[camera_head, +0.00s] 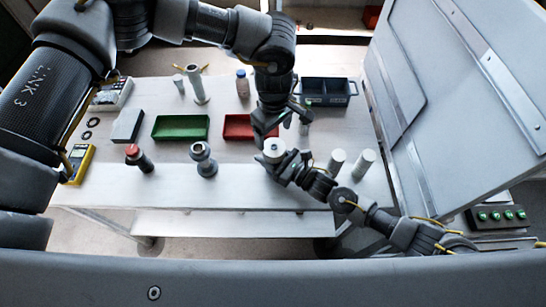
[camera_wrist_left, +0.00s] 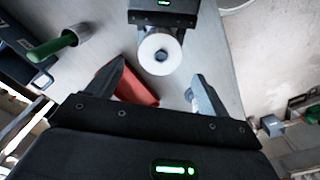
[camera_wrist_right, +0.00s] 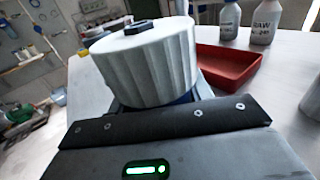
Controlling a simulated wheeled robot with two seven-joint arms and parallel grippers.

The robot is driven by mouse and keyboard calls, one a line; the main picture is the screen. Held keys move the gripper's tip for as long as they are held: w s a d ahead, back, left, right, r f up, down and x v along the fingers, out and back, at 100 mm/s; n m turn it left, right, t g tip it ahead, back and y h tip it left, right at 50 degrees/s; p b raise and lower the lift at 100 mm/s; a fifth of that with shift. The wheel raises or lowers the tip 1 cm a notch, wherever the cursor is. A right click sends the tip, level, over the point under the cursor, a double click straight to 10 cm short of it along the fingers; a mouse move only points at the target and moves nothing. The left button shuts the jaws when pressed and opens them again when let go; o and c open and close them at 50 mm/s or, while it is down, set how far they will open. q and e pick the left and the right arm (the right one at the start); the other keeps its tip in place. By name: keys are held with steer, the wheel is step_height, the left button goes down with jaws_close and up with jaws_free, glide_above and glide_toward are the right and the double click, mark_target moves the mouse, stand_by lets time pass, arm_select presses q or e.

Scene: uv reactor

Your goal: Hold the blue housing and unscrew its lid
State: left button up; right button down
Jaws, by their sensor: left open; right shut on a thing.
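The white ribbed lid (camera_head: 274,147) with a dark hexagonal knob on top sits on the housing near the table's front edge. It also shows in the left wrist view (camera_wrist_left: 158,66) and large in the right wrist view (camera_wrist_right: 140,65). A strip of the blue housing (camera_wrist_right: 187,98) shows below the lid; the rest is hidden. My right gripper (camera_head: 281,168) is shut on the housing under the lid. My left gripper (camera_head: 276,128) comes down from above, open and empty. In the left wrist view its fingers (camera_wrist_left: 158,78) are spread, with the lid in line with the gap between them.
A red tray (camera_head: 236,129) lies just left of the lid, a green tray (camera_head: 181,128) farther left. A dark divided crate (camera_head: 327,90) stands behind on the right. Two pale cylinders (camera_head: 350,164) stand right of my right gripper. A large grey panel (camera_head: 460,90) leans at the right.

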mark_target(274, 147)
arm_select(q)
steer(key=shift+s+d, duration=0.1)
steer(key=shift+s, duration=0.05)
steer(key=shift+f, duration=0.1)
steer(key=shift+f, duration=3.9)
steer(key=shift+c, duration=0.3)
steer(key=c, duration=0.9)
steer(key=n, duration=0.6)
steer(key=shift+n, duration=0.4)
steer(key=o, duration=1.1)
steer(key=shift+c, duration=0.2)
